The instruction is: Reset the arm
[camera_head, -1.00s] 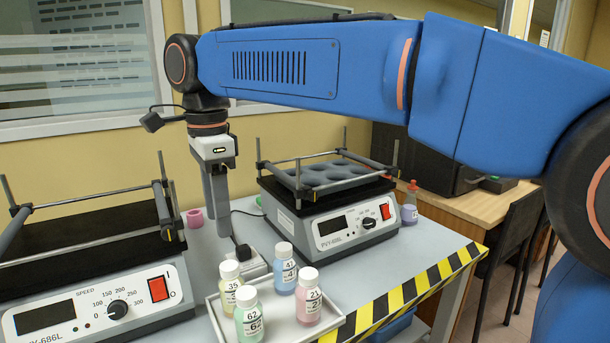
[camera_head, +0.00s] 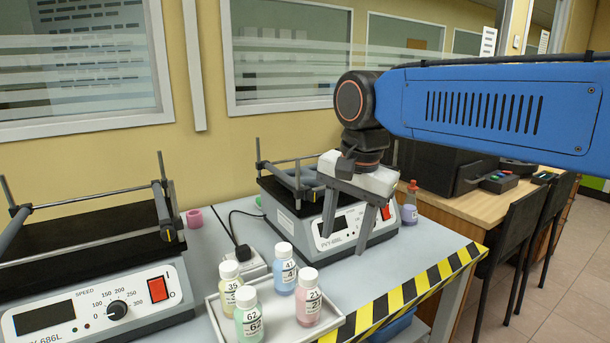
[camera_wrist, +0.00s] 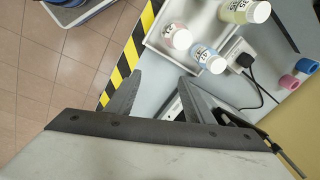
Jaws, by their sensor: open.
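My gripper (camera_head: 350,230) hangs from the blue arm in front of the right shaker (camera_head: 385,232). It points down and its two fingers are spread apart with nothing between them. In the wrist view my gripper (camera_wrist: 153,100) also shows as two dark, separated fingers. It partly hides the shaker's front panel and top rack in the head view. The table surface and part of a shaker lie below and beyond the fingers in the wrist view.
A white tray (camera_head: 213,312) holds several bottles: yellow-green (camera_head: 230,284), green (camera_head: 248,318), blue (camera_head: 285,272) and pink (camera_head: 309,300). A left shaker (camera_head: 90,310) stands nearby. A dropper bottle (camera_head: 410,212) stands right of the right shaker. Striped tape (camera_head: 430,283) marks the table edge.

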